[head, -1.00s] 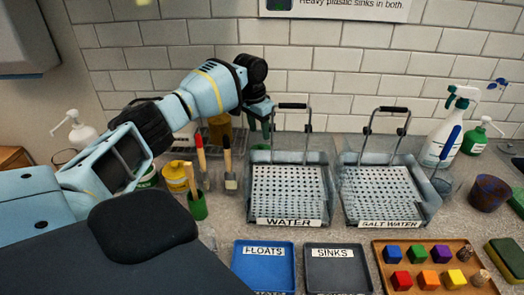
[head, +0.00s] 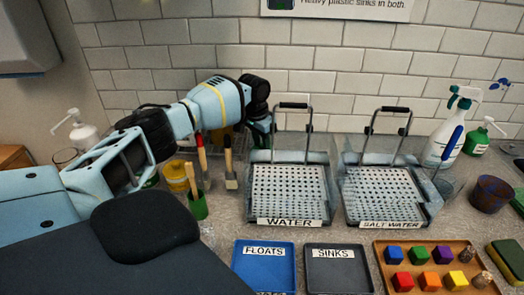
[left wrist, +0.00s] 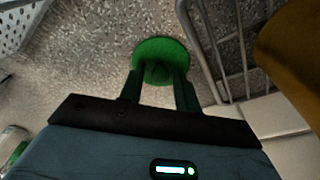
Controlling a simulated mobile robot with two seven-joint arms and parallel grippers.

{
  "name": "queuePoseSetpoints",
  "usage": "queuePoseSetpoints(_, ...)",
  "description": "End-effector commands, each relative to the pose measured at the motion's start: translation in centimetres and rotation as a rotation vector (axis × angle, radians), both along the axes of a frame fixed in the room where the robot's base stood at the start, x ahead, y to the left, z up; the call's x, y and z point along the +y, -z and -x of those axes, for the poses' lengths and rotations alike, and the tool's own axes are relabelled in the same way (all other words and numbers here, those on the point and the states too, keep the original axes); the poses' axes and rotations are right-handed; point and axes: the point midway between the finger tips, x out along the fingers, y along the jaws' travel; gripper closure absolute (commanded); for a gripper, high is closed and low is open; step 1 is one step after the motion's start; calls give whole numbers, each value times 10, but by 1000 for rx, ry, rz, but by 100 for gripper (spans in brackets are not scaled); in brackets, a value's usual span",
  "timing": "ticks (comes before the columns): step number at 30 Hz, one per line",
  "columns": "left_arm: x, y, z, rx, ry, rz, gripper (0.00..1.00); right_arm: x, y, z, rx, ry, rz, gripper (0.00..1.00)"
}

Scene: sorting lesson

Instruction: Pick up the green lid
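The green lid (left wrist: 160,50) is a round, bright green disc on the speckled counter in the left wrist view. My left gripper (left wrist: 160,85) points down at it, its two dark green fingers apart, with the tips overlapping the lid's near part. A darker green shape shows between the tips; I cannot tell if the fingers touch it. In the head view my left gripper (head: 259,138) is low behind the left rear of the WATER tub (head: 290,222). The lid is hidden there. My right gripper is not in view.
A wire rack (left wrist: 222,50) and an amber object (left wrist: 290,45) stand close beside the lid. Brushes in a green cup (head: 198,208) and a yellow pot (head: 176,177) stand left of the tub. The SALT WATER tub (head: 390,224) is to the right.

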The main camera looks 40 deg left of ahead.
Motion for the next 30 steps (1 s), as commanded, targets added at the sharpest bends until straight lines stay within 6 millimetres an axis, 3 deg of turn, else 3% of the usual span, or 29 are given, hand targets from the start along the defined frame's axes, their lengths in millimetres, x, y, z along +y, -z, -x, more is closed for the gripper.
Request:
queuePoseSetpoints(1,0,0,0,0,0,0,74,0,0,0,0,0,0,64)
queuePoseSetpoints(7,0,0,0,0,0,0,100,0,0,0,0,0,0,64)
queuePoseSetpoints(19,0,-6,0,-1,0,0,100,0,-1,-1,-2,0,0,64)
queuePoseSetpoints(30,0,-70,-1,-4,1,0,100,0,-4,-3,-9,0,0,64)
